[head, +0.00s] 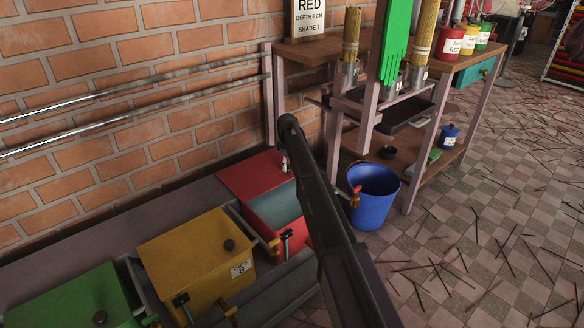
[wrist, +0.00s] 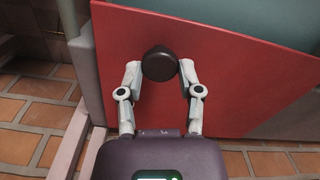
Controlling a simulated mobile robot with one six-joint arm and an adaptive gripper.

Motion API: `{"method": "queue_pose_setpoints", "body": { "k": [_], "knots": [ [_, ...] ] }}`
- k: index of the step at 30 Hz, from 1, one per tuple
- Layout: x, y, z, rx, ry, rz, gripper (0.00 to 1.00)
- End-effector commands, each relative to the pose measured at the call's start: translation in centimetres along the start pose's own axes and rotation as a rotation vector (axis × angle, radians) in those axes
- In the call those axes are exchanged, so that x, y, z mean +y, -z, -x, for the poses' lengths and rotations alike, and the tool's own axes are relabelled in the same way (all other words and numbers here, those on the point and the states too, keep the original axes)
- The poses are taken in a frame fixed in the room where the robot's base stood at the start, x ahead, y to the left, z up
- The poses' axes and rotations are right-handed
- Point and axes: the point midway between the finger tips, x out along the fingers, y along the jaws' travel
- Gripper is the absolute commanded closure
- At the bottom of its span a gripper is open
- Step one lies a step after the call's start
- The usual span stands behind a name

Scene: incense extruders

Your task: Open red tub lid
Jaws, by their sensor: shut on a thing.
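The red tub (head: 283,238) stands by the brick wall in the head view, with its red lid (head: 243,172) at the back. A grey-teal area (head: 272,207) shows inside the tub's front rim, so the tub looks at least partly open. In the wrist view the red lid (wrist: 240,85) fills the middle, with a teal area beyond its slanted edge. My gripper (wrist: 160,68) is shut on the lid's dark round knob (wrist: 158,62), one finger on each side. In the head view my arm hides most of the gripper.
A yellow tub (head: 190,255) and a green tub (head: 70,300) stand left of the red tub, both with lids on. A blue bucket (head: 374,200) stands on the floor to the right, beside a wooden workbench (head: 440,75). Pipes (head: 140,98) run along the wall. Sticks litter the floor.

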Motion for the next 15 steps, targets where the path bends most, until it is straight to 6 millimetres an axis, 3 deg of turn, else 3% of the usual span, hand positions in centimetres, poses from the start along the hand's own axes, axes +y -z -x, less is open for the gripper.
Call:
{"method": "queue_pose_setpoints", "body": {
  "k": [4,5,8,15],
  "knots": [
    [0.41,-0.19,-0.02,-0.001,-0.007,-0.004,1.00],
    [0.41,-0.20,-0.02,-0.001,-0.007,-0.004,0.47],
    [0.37,-0.19,-0.02,-0.001,-0.006,-0.003,0.19],
    [0.16,-0.13,-0.01,-0.001,-0.003,-0.002,0.19]
  ]
}}
